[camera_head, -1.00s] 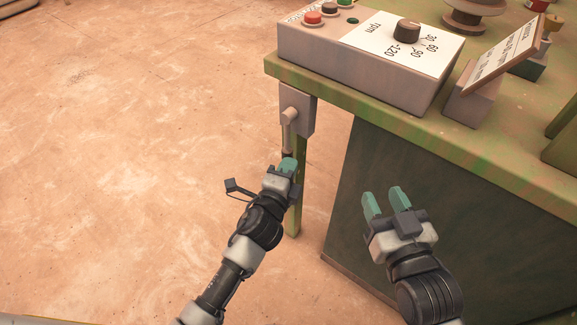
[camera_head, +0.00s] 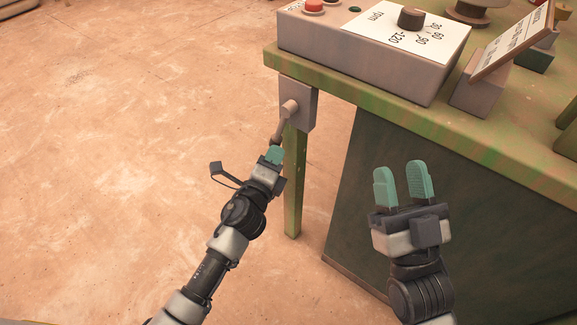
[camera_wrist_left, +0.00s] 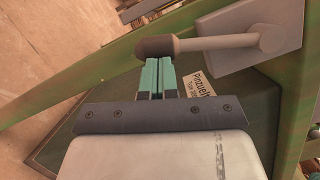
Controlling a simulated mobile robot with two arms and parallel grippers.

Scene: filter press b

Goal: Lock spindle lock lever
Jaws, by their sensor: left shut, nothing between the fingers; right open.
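The spindle lock lever (camera_head: 283,121) is a grey arm on a grey mounting plate (camera_head: 306,101) at the table's left corner. It hangs down and tilts to the left in the head view. In the left wrist view the lever (camera_wrist_left: 218,42) ends in a dark brown knob (camera_wrist_left: 156,47). My left gripper (camera_head: 273,155) is shut and empty, with its green fingertips right at the knob. In the left wrist view the fingertips (camera_wrist_left: 158,64) touch or nearly touch the knob's side. My right gripper (camera_head: 403,180) is open and empty in front of the dark side panel.
A control box (camera_head: 375,50) with an rpm dial (camera_head: 411,18) and a red button (camera_head: 314,6) stands on the green table (camera_head: 420,118). A sign (camera_head: 508,45) stands right of it. A green leg (camera_head: 294,180) is below the plate. The floor at left is clear.

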